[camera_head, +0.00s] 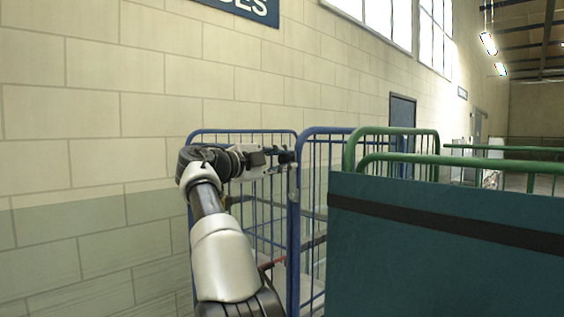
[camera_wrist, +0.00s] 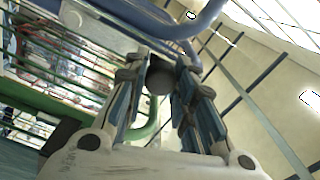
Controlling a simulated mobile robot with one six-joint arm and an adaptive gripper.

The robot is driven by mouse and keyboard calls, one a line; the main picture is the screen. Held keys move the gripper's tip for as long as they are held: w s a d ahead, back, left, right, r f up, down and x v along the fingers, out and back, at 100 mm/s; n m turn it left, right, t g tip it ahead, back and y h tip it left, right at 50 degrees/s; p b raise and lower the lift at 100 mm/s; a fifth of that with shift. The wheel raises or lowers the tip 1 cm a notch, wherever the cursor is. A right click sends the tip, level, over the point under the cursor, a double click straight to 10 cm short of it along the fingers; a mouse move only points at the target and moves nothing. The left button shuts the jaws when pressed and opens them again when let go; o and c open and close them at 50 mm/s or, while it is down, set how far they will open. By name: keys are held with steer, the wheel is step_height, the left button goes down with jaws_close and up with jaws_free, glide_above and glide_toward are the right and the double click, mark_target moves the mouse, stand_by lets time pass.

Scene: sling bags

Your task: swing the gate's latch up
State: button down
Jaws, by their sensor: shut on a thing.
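The gate (camera_head: 292,240) is a blue barred frame of a roll cage, standing upright near the wall. My gripper (camera_head: 284,157) is at its upper part, by the blue upright post. In the wrist view my gripper (camera_wrist: 160,72) has its two fingers closed around a dark round knob (camera_wrist: 159,80), which looks like the latch's end. The fingers hide most of the latch, and its angle cannot be told. A blue tube (camera_wrist: 160,24) of the cage passes just beyond the fingertips.
A dark teal panel (camera_head: 440,250) with a black strap fills the right front. Green rails (camera_head: 400,132) of another cage stand behind it, close to the blue cage. A block wall (camera_head: 90,150) runs along the left. A blue door (camera_head: 402,112) is farther back.

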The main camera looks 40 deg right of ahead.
steer(key=c, duration=1.3)
jaws_free()
steer(key=a, duration=0.8)
steer(key=s+a, duration=0.1)
steer(key=a, duration=0.3)
